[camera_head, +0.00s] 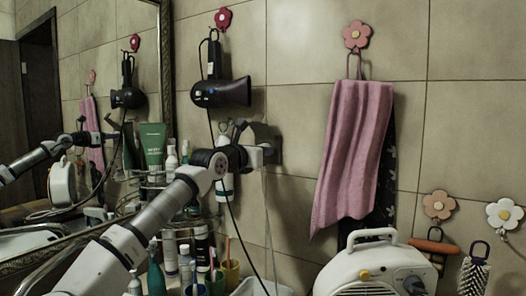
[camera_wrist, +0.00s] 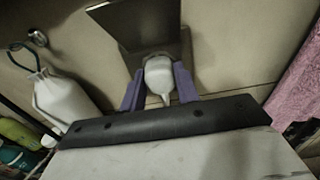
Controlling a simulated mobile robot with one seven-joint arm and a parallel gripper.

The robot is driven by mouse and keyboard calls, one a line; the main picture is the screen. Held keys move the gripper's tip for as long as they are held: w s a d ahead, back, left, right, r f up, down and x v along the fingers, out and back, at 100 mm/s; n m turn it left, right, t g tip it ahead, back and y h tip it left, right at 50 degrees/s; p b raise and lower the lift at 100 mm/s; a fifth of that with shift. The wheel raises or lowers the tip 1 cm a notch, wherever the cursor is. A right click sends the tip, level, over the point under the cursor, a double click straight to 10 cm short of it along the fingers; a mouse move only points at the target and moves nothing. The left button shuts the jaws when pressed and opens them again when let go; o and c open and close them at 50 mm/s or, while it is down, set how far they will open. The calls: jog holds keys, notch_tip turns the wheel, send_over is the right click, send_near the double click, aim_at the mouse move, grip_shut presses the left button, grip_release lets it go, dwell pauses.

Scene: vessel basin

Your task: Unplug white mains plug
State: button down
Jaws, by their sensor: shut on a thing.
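The white mains plug (camera_wrist: 158,76) is between the two purple fingers of my gripper (camera_wrist: 159,88) in the wrist view. The fingers are shut on its sides. The plug lies against or just in front of the lower part of a grey wall socket plate (camera_wrist: 138,25); I cannot tell how far its pins sit in the socket. Its narrow cable end points towards my palm. In the head view my gripper (camera_head: 264,149) reaches the tiled wall at the socket, right of the bottles, and the plug cannot be made out there.
A black hair dryer (camera_head: 222,92) hangs above my wrist, its dark cord running down behind my arm. A pink towel (camera_head: 352,150) hangs to the right. A white fan heater (camera_head: 375,268) stands below it. A white bottle (camera_wrist: 65,100) hangs left of the socket. Bottles crowd the shelf at left.

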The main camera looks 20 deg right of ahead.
jog(key=shift+b+v, duration=2.4)
jog(key=shift+v, duration=0.6)
